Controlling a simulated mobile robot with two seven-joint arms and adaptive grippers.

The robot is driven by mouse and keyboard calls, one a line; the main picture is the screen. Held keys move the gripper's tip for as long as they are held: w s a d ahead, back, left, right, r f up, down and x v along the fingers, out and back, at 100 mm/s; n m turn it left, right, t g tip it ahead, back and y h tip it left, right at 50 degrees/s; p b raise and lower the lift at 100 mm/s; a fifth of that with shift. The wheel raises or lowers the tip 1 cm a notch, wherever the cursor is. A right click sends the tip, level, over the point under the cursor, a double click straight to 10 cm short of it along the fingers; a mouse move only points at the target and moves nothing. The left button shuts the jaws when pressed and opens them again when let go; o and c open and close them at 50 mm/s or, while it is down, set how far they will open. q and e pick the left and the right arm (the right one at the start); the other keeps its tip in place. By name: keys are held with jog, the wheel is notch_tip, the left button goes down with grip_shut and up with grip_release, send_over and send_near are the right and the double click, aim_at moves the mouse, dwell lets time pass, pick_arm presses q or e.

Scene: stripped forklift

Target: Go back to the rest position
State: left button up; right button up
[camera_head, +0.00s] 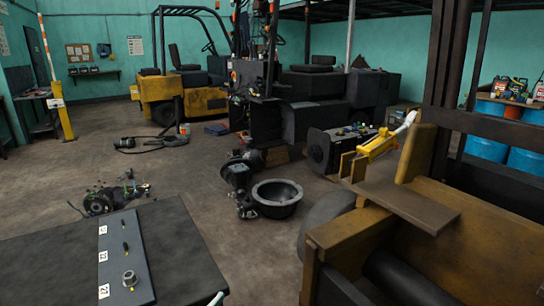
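Neither of my grippers shows in the head view. A small pale curved piece (216,299) shows at the bottom edge beside the dark table; I cannot tell what it is. The dark table (180,240) is at the lower left. On it lies a grey board (118,228) with white number labels. A metal ring-shaped part (129,279) sits near the board's front end, and small thin parts lie further up it.
The stripped yellow forklift body (450,250) fills the lower right, with a yellow-and-white part (385,143) on it. A black bowl-shaped part (277,197) and loose parts (113,196) lie on the floor. Another yellow forklift (190,95) stands behind.

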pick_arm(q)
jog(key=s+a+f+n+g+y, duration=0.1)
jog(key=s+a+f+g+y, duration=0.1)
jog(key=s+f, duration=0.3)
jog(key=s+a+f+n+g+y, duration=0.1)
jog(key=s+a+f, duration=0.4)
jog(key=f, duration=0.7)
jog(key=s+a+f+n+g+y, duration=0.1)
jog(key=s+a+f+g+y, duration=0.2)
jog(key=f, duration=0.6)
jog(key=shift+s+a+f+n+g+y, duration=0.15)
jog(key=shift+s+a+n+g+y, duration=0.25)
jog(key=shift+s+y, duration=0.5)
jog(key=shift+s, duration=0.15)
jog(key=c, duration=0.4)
